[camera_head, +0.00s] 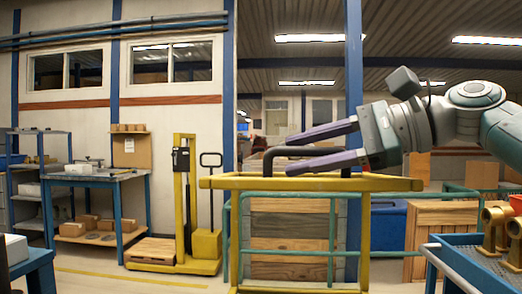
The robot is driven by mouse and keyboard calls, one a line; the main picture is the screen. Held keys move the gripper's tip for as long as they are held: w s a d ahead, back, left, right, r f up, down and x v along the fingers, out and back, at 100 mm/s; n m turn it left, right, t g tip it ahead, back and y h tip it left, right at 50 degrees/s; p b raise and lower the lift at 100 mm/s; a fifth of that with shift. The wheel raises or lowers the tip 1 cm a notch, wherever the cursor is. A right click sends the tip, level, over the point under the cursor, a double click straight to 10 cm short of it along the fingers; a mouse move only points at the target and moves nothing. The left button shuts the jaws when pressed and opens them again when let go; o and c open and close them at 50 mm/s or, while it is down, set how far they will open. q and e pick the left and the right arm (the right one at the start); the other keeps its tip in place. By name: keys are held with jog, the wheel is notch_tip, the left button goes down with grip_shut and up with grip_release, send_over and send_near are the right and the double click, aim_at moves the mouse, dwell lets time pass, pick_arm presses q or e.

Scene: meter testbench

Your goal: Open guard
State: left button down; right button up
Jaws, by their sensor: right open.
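The guard (310,184) is a yellow tubular frame in the centre of the head view, with a flat top rail and uprights running down out of the picture. A black arched handle (275,152) stands on its top rail. My right gripper (288,152) comes in from the right with its two purple fingers pointing left. It is open, one finger above the other. The handle's upper bar shows between the fingers, and the lower finger covers part of the handle. Whether the fingers touch it I cannot tell. My left gripper is not in view.
Green railings (333,215) and a wooden crate (291,240) stand behind the guard. A blue tray (462,262) with brass-coloured fittings (494,228) is at the lower right. A yellow pallet stacker (185,200) and a blue workbench (98,181) stand left, with open floor in front.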

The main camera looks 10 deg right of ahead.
grip_shut()
dwell(0.4)
dwell(1.1)
